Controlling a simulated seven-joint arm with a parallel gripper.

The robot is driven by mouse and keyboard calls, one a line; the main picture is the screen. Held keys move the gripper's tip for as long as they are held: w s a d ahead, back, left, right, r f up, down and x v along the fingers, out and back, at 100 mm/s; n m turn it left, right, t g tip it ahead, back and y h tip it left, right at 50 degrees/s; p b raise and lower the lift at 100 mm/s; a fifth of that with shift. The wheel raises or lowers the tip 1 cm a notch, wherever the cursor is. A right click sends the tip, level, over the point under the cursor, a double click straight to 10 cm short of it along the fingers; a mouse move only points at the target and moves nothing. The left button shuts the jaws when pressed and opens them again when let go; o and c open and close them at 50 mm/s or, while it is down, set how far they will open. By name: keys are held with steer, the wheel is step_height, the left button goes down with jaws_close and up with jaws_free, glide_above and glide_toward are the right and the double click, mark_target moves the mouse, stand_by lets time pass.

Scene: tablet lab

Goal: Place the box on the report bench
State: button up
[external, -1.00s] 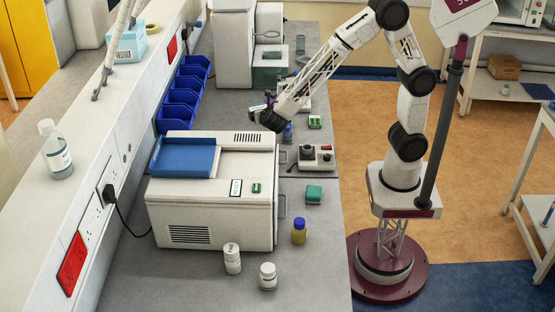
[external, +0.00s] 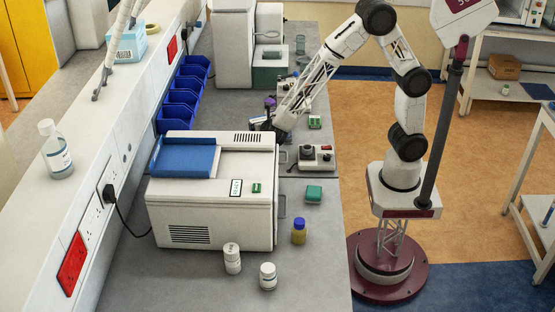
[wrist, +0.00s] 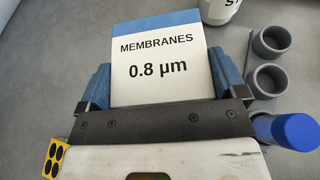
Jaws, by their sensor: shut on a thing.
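The box (wrist: 160,65), white with a blue top edge and the print "MEMBRANES 0.8 µm", sits between the two blue fingers of my gripper (wrist: 161,80) in the wrist view. The fingers are shut on its sides. In the external view my gripper (external: 260,123) is low over the grey bench, just behind the white instrument (external: 212,208); the box is small and hard to make out there. Whether the box touches the bench top cannot be told. No bench is readably labelled as the report bench; a white bench (external: 487,71) stands at the back right.
Beside the box in the wrist view are grey cups (wrist: 270,80), a blue-capped tube (wrist: 292,131) and a white container (wrist: 217,10). Blue bins (external: 183,95) line the wall side.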

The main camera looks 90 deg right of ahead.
steer(key=shift+f, duration=1.85)
steer(key=shift+f, duration=0.15)
steer(key=o, duration=0.6)
steer(key=shift+o, duration=0.2)
steer(key=shift+a+r, duration=0.1)
steer(key=shift+r, duration=0.1)
steer(key=shift+v, duration=5.9)
steer(key=shift+s, duration=0.1)
